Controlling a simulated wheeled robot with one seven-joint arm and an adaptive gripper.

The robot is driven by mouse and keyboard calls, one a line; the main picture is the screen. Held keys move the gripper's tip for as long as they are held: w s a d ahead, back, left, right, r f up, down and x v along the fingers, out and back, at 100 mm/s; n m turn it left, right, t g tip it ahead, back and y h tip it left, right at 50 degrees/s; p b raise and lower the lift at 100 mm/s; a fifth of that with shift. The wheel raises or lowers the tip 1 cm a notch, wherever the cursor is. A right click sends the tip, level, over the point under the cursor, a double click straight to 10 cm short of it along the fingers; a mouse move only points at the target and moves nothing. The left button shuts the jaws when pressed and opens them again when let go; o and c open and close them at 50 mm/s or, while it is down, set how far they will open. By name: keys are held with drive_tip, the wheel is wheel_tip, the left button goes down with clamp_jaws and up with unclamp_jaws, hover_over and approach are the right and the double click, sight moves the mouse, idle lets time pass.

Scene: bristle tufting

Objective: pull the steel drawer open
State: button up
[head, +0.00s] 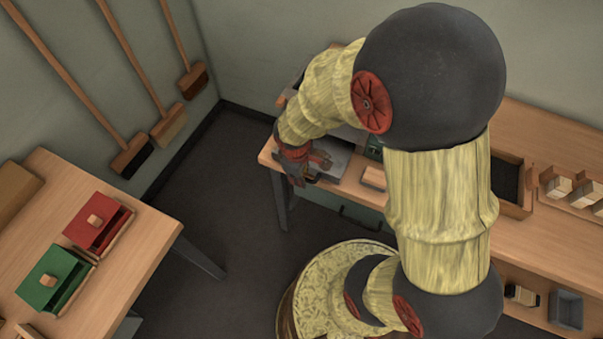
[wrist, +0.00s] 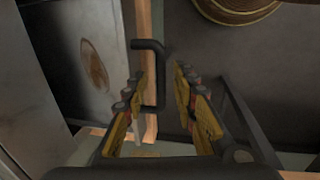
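The steel drawer (wrist: 85,70) is a grey metal face with a brown, rust-like patch at the left of the wrist view. Its black bent handle (wrist: 160,72) sticks out to the right of it. My gripper (wrist: 161,82) is open, with its yellow-padded fingers on either side of the handle. The handle lies nearer the left finger; I cannot tell whether they touch. In the head view my gripper (head: 318,168) is at the bench's left end, beside the grey steel surface (head: 338,157). The arm hides part of the steel unit there, and the handle is not clear.
The wooden bench (head: 535,235) runs right, with a wooden block (head: 374,177), a dark tray (head: 507,180) and several brushes on it. A left table (head: 125,262) holds a red box (head: 98,224) and a green box (head: 52,280). Dark floor (head: 225,185) between is clear.

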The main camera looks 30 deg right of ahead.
wheel_tip(320, 180, up, 12)
drive_tip(key=s+a, duration=0.1)
drive_tip(key=shift+s+a, duration=0.2)
drive_tip(key=shift+a, duration=0.15)
drive_tip(key=shift+f, duration=0.1)
idle(0.7)
drive_tip(key=s+a+r+m+t, duration=0.1)
drive_tip(key=s+r+m, duration=0.3)
drive_tip(key=r, duration=0.4)
drive_tip(key=s+a+r+m+t+y, duration=0.1)
drive_tip(key=s+r+m+t, duration=0.2)
drive_tip(key=s+r, duration=0.3)
wheel_tip(320, 180, up, 3)
drive_tip(key=shift+f+m+y, duration=0.1)
drive_tip(key=shift+m+y, duration=0.2)
drive_tip(key=shift+m, duration=0.1)
drive_tip(key=shift+a, duration=0.1)
